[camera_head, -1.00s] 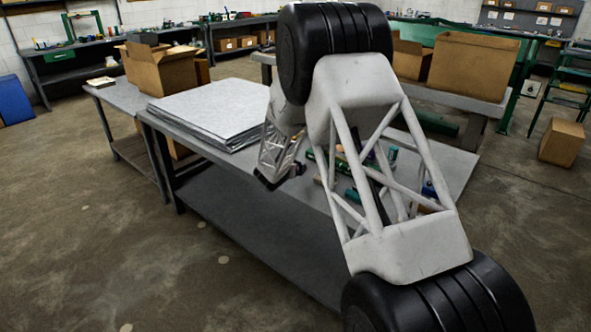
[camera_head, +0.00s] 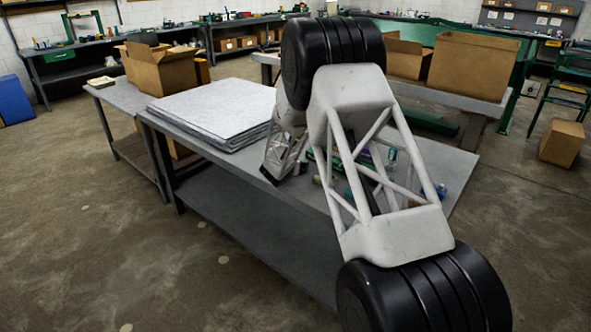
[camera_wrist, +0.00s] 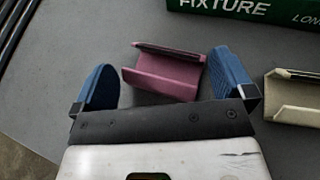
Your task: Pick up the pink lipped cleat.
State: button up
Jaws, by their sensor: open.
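The pink lipped cleat (camera_wrist: 166,75) lies on the grey table (camera_wrist: 60,85) in the wrist view. It is a short channel-shaped piece with a dark strip along its far lip. My gripper (camera_wrist: 165,88) is open, with one blue finger to the left of the cleat and one to the right. In the head view my arm hides most of the gripper and the cleat cannot be made out clearly.
A cream channel piece (camera_wrist: 294,98) lies just right of my right finger. A green box marked "FIXTURE" (camera_wrist: 245,8) lies beyond the cleat. Dark rods (camera_wrist: 14,30) lie at the left. A stack of metal sheets (camera_head: 215,112) covers the table's left end.

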jog(key=shift+w+d+f, duration=0.1)
jog(key=shift+w, duration=0.1)
dwell(0.5)
jog(key=c, duration=0.5)
